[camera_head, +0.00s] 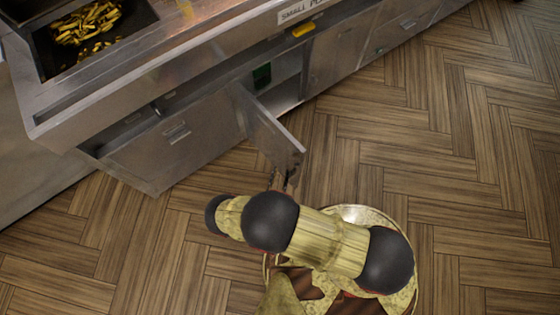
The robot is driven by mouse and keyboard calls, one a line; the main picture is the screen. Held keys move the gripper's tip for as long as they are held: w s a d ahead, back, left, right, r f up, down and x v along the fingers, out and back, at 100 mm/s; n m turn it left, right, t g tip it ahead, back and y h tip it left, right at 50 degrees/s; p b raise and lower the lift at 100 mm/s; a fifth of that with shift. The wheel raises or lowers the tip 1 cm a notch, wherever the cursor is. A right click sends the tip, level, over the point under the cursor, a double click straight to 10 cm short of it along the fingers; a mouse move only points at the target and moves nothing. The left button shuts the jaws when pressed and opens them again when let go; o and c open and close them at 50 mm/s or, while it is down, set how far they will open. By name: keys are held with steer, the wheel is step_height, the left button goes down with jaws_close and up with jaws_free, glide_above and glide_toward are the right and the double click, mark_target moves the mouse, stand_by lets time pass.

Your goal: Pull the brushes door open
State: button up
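A metal cabinet door (266,132) under the range stands swung out from the front, and the opening behind it shows. No brushes label can be read on it. My gripper (287,172), small and dark, is at the lower part of the door's free outer edge. My arm partly hides it. I cannot tell whether its fingers are closed on the door edge or only beside it.
A green item (262,76) is in the open cabinet. A yellow item (303,30) is on the upper front. The wooden floor (450,130) at right is clear.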

steer(key=shift+d+r, duration=0.15)
steer(key=shift+r, duration=1)
steer(key=shift+s, duration=0.15)
